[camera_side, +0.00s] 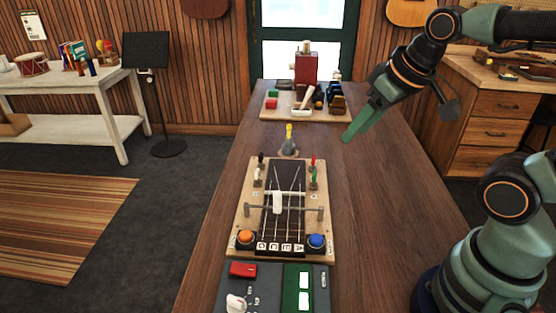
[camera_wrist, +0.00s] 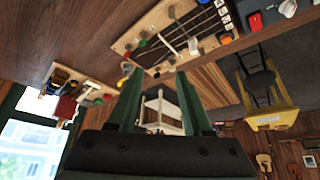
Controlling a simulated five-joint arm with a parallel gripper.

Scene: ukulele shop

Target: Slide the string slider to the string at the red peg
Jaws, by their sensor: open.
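The string slider is a white block (camera_side: 278,202) on a metal crossbar (camera_side: 300,210) over the dark fretted strip of a light wooden board (camera_side: 243,215). It sits left of the bar's middle. The red peg (camera_side: 313,160) stands at the board's far right corner, with a green peg (camera_side: 314,174) nearer. A black peg (camera_side: 261,158) and a white peg (camera_side: 257,177) stand on the left. My gripper (camera_side: 347,137) is above the table, beyond and right of the board, touching nothing. In the wrist view its two fingers (camera_wrist: 158,78) are apart and empty.
An orange button (camera_side: 246,236) and a blue button (camera_side: 317,240) are at the board's near corners. A grey cone with a yellow top (camera_side: 289,142) stands just beyond the board. A far tray (camera_side: 335,115) holds blocks and tools. The table right of the board is clear.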

